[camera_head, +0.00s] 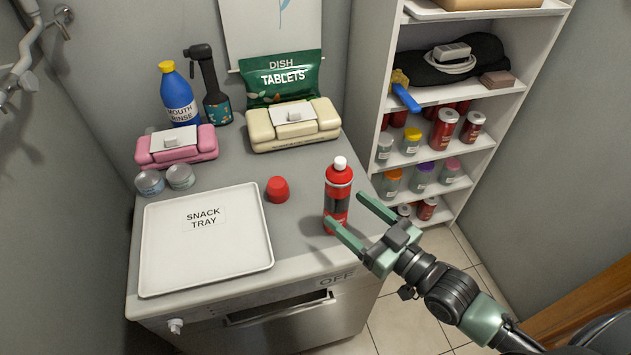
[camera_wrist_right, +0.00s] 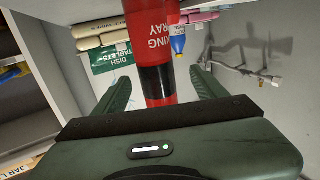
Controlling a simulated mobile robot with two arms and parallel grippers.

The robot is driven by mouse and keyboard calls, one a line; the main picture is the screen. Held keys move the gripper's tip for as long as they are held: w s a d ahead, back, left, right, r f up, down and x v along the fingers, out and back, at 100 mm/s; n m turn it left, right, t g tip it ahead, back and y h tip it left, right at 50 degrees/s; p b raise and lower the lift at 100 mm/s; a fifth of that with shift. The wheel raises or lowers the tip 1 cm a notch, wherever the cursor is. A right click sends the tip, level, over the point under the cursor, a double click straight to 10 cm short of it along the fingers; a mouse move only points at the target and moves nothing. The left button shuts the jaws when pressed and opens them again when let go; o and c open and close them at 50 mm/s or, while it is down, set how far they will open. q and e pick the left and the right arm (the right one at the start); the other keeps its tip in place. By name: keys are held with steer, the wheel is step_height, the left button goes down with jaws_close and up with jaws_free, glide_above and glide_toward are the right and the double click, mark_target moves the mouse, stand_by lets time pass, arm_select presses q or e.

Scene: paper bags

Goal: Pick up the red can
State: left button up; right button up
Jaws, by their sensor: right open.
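The red can (camera_head: 338,190) is a spray can with a dark band and a white top. It stands upright near the right front of the counter. My right gripper (camera_head: 346,210) is open, its fingers reaching toward the can from the right. In the right wrist view the can (camera_wrist_right: 155,45) shows between the two spread fingers of the gripper (camera_wrist_right: 161,82), with gaps on both sides. I see no clear contact. My left gripper is out of view.
A red cap (camera_head: 278,189) lies left of the can. A white snack tray (camera_head: 205,258) fills the counter's left front. Behind are a cream wipes pack (camera_head: 270,139), a pink pack (camera_head: 197,151) and a blue bottle (camera_head: 177,97). A white shelf (camera_head: 459,98) stands right.

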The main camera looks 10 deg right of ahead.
mark_target(346, 203)
steer(key=shift+x, duration=0.95)
steer(key=w, duration=0.1)
steer(key=w+p, duration=0.1)
steer(key=w+a+r, duration=0.1)
steer(key=shift+p, duration=0.35)
steer(key=x, duration=0.3)
steer(key=shift+w+f, duration=0.1)
steer(key=shift+f, duration=0.2)
jaws_close()
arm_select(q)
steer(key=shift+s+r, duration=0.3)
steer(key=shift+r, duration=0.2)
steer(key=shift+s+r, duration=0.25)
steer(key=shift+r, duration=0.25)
